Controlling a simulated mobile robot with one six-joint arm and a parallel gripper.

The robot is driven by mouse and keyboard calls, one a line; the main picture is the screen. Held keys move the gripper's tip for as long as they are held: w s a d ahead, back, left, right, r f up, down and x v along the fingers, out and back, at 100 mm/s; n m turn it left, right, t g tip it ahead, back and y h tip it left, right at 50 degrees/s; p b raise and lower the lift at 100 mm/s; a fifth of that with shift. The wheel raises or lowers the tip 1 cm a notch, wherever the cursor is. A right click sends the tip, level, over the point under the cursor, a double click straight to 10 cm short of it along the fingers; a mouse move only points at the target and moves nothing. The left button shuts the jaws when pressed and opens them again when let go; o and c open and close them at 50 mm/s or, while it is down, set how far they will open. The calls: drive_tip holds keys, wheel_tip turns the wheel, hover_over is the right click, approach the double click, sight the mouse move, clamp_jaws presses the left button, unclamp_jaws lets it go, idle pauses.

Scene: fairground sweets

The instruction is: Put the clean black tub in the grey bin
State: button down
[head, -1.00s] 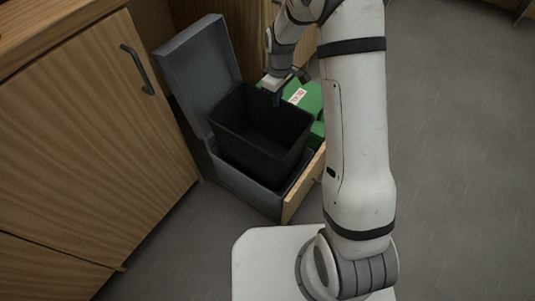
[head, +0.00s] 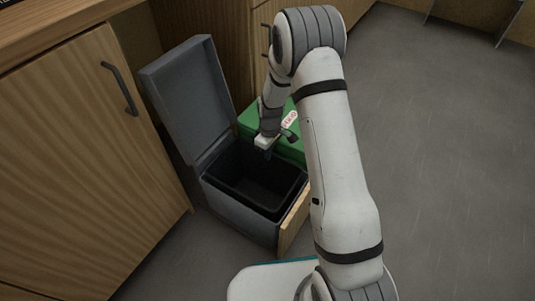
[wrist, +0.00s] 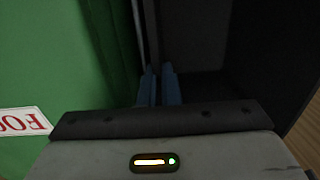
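The black tub (head: 233,184) now sits down inside the grey bin (head: 234,215), with its rim about level with the bin's top edge. I cannot see whether it touches the bottom. The bin's lid (head: 190,97) stands open behind it. My gripper (head: 267,154) is at the tub's rim on the side towards the green bin. In the wrist view the two blue fingers (wrist: 160,88) are close together with the tub's thin wall between them, and the tub's dark inside (wrist: 205,45) shows to the right.
A green bin (head: 247,121) with a red and white label stands beside the grey one; it also shows in the wrist view (wrist: 50,60). A wooden front panel (head: 294,217) borders the bin. A wooden cabinet (head: 75,170) stands at left. The floor at right is clear.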

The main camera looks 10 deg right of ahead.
drive_tip(key=shift+r, duration=0.1)
drive_tip(key=c, duration=1.6)
unclamp_jaws()
drive_tip(key=shift+c, duration=0.2)
drive_tip(key=s+d+r+m+p, duration=0.1)
drive_tip(key=s+d+r+p, duration=0.15)
drive_tip(key=r, duration=0.75)
drive_tip(key=s+d+r+m+p, duration=0.1)
drive_tip(key=s+r+m+p, duration=0.15)
drive_tip(key=r, duration=0.85)
drive_tip(key=s+d+r+m, duration=0.1)
drive_tip(key=s+r+m, duration=0.1)
drive_tip(key=s, duration=0.5)
drive_tip(key=s+d+r+m+t, duration=0.1)
drive_tip(key=s+d+r+m, duration=0.1)
drive_tip(key=s+r, duration=0.3)
drive_tip(key=s+d+r+m, duration=0.1)
drive_tip(key=s+r+m, duration=0.2)
drive_tip(key=s, duration=0.6)
drive_tip(key=shift+d+r+t, duration=0.3)
drive_tip(key=shift+r, duration=0.15)
